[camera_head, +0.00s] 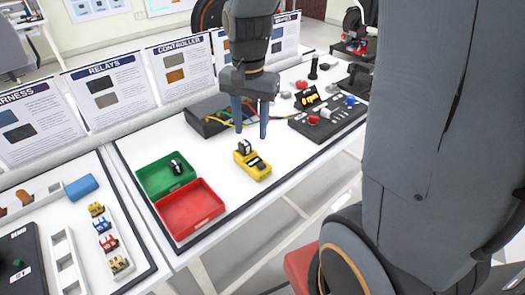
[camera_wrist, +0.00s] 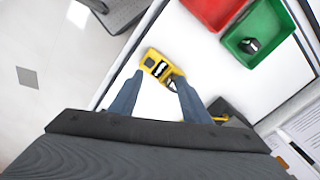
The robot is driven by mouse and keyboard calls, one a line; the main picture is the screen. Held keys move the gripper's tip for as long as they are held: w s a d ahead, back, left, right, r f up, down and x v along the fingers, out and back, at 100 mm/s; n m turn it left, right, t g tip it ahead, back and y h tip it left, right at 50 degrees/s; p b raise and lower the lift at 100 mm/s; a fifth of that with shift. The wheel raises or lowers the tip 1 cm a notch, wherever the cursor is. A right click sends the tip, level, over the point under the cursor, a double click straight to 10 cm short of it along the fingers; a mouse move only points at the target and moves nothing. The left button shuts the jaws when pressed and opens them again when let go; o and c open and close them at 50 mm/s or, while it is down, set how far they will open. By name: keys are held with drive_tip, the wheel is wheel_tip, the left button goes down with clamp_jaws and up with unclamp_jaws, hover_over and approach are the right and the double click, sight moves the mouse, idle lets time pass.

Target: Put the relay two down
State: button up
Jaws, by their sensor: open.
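A yellow holder (camera_head: 254,171) sits on the white table, with a black-and-white relay (camera_head: 245,147) standing at its far end and a dark slot or part at its near end. I cannot read which relay is number two. Another dark relay (camera_head: 177,167) lies in the green tray (camera_head: 152,187). My gripper (camera_head: 250,122) is open and empty, pointing down above the yellow holder and apart from it. In the wrist view the yellow holder (camera_wrist: 153,55) shows between and beyond the fingertips, and the relay in the green tray (camera_wrist: 250,46) is at upper right.
An empty red tray (camera_head: 190,210) adjoins the green one. A dark grey box (camera_head: 207,117) with coloured wires stands behind the holder. A black panel with switches (camera_head: 328,122) is to the right. A white rack of small coloured parts (camera_head: 105,240) is at left.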

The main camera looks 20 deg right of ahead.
drive_tip(key=s+f+n, duration=0.3)
drive_tip(key=s+n, duration=0.5)
drive_tip(key=s, duration=0.2)
drive_tip(key=shift+s, duration=0.25)
drive_tip(key=shift+f, duration=0.1)
idle(1.3)
